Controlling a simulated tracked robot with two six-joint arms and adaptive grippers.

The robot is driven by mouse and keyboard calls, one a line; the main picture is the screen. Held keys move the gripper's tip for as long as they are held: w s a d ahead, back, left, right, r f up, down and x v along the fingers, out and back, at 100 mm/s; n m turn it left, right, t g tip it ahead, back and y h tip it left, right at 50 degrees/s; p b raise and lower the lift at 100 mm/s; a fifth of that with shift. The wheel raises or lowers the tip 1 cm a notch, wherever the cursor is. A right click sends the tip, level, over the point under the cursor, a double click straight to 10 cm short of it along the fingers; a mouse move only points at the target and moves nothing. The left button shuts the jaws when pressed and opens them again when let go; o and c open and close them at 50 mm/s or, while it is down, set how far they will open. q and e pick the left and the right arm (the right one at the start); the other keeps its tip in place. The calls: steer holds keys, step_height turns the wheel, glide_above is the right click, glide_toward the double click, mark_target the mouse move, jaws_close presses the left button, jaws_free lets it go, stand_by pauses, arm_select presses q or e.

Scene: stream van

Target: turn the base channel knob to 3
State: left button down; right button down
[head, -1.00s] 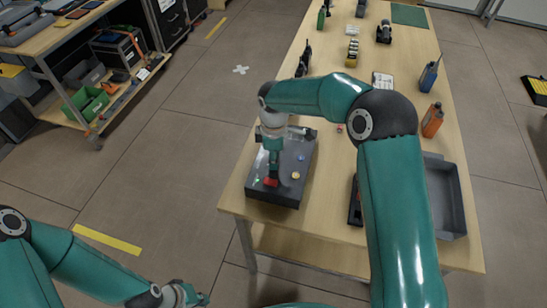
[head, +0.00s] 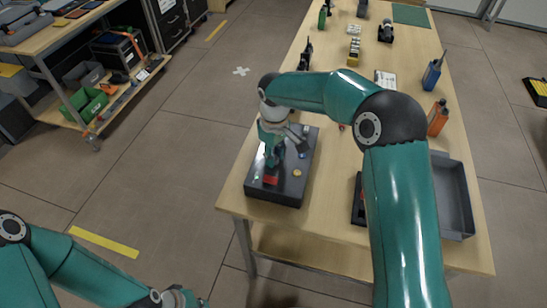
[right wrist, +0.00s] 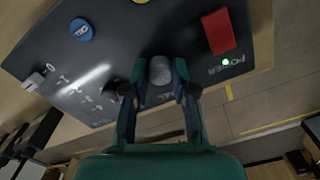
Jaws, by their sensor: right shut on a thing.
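The base (head: 290,188) is a dark grey box on the near left of the wooden table. Its panel (right wrist: 110,60) fills the upper part of the right wrist view. My right gripper (head: 272,160) reaches down onto it. In the right wrist view the fingers (right wrist: 160,80) are shut on a grey knob (right wrist: 160,70), one on each side. Pale markings lie on the panel beside it, too blurred to read, and the knob's pointer is not visible. My left gripper (head: 180,299) is low in the head view, cut off by the bottom edge, away from the table.
The panel also bears a blue knob (right wrist: 81,29), a red switch (right wrist: 218,31) beside a green light (right wrist: 226,62), and a small grey switch (right wrist: 36,80). A grey tray (head: 455,198) and an orange bottle (head: 437,118) stand on the table's right side.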

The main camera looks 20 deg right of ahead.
steer(key=m+b, duration=0.1)
steer(key=m, duration=0.3)
steer(key=shift+w+m, duration=0.15)
steer(key=shift+m, duration=0.15)
steer(key=shift+r+m+b, duration=0.1)
steer(key=shift+m+b, duration=0.35)
steer(key=shift+m, duration=1.15)
steer(key=shift+w+r, duration=0.1)
steer(key=c, duration=1)
jaws_free()
steer(key=shift+c, duration=0.2)
steer(key=shift+o, duration=0.5)
step_height(320, 180, up, 12)
steer(key=shift+f, duration=0.2)
